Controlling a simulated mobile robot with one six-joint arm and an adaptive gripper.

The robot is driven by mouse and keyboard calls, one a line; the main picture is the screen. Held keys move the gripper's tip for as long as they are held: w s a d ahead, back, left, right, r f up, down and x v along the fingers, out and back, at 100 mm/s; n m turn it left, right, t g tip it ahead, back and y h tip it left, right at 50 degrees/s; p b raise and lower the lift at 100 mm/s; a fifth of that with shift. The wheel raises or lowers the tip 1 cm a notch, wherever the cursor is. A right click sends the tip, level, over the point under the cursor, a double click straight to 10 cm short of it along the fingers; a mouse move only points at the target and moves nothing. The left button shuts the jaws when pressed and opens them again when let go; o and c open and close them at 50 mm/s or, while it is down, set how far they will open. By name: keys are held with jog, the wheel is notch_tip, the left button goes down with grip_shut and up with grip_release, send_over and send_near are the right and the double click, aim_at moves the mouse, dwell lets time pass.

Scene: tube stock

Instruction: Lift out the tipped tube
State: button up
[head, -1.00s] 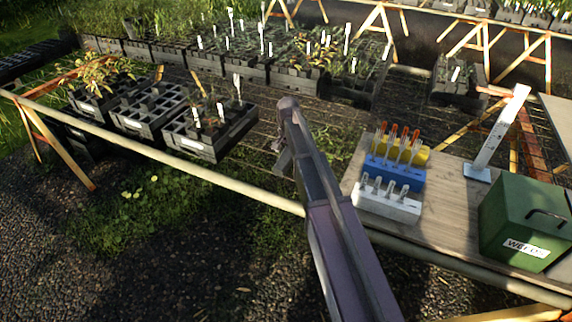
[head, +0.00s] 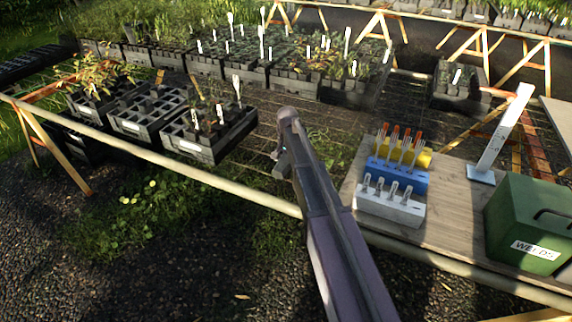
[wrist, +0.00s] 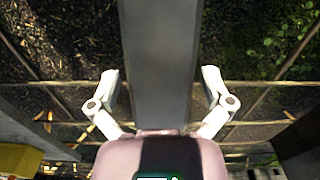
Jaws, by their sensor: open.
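A white rack (head: 390,208) stands at the front of a wooden board, with several clear tubes in it. A blue rack (head: 396,176) stands just behind it, with a yellow rack (head: 424,158) behind that. Several orange-capped tubes (head: 395,136) rise from this group. They are too small to tell which one is tipped. My gripper (head: 282,166) hangs left of the racks, over the slatted bench. In the wrist view my gripper (wrist: 160,84) has its two fingers wide apart, with no tube between them. A yellow block (wrist: 18,160) shows at lower left there.
A green box marked WEEDS (head: 530,225) and a leaning white marker (head: 503,135) stand right of the racks. Black plant trays (head: 210,140) lie left of my gripper. The bench mesh (head: 330,150) between trays and board is largely clear.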

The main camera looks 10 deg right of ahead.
jog(key=c, duration=1.3)
jog(key=shift+r, duration=0.15)
notch_tip(320, 180, up, 4)
jog(key=p, duration=0.3)
jog(key=shift+f+p, duration=0.2)
jog(key=shift+p, duration=0.2)
jog(key=s+d, duration=0.2)
jog(key=s, duration=0.3)
jog(key=s+d, duration=0.2)
jog(key=s, duration=0.2)
jog(key=s+d+r+p, duration=0.1)
jog(key=s+d, duration=0.1)
jog(key=s, duration=0.3)
jog(key=shift+s+d, duration=0.2)
jog(key=shift+s, duration=0.15)
